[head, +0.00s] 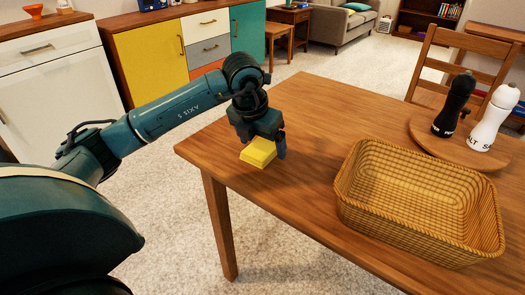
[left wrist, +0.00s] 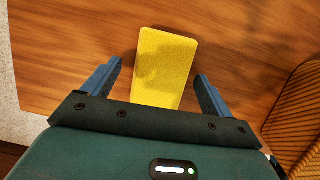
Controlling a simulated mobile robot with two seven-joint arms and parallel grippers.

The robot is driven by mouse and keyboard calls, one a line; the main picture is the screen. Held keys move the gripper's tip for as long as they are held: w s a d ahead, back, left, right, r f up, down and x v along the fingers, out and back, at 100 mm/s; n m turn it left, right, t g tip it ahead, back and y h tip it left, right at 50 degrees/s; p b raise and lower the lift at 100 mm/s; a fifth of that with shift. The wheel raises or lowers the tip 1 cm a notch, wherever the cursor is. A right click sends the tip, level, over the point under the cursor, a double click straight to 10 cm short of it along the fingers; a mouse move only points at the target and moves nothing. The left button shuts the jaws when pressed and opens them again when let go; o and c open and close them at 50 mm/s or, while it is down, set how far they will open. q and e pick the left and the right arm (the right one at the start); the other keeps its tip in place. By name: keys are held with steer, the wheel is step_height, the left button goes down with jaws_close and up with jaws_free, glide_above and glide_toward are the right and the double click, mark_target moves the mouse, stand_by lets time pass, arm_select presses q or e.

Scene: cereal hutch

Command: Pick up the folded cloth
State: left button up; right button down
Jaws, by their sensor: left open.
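The folded cloth (head: 258,153) is a yellow, flat block lying on the wooden table near its left corner. In the left wrist view the cloth (left wrist: 164,62) lies between and ahead of my gripper's two blue fingers. My left gripper (head: 264,146) is right above the cloth in the head view, pointing down. In the left wrist view my left gripper (left wrist: 158,80) is open, with a gap between each finger and the cloth. The gripper hides part of the cloth in the head view. My right gripper is in neither view.
A wicker basket (head: 350,215) stands on the table to the right of the cloth and looks empty. A round wooden board (head: 425,140) behind it holds a black and a white mill. A chair (head: 440,65) stands behind the table. The tabletop (head: 320,110) behind the cloth is clear.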

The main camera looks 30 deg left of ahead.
mark_target(262, 146)
arm_select(q)
steer(key=shift+r, duration=0.1)
steer(key=c, duration=1.1)
steer(key=shift+o, duration=0.2)
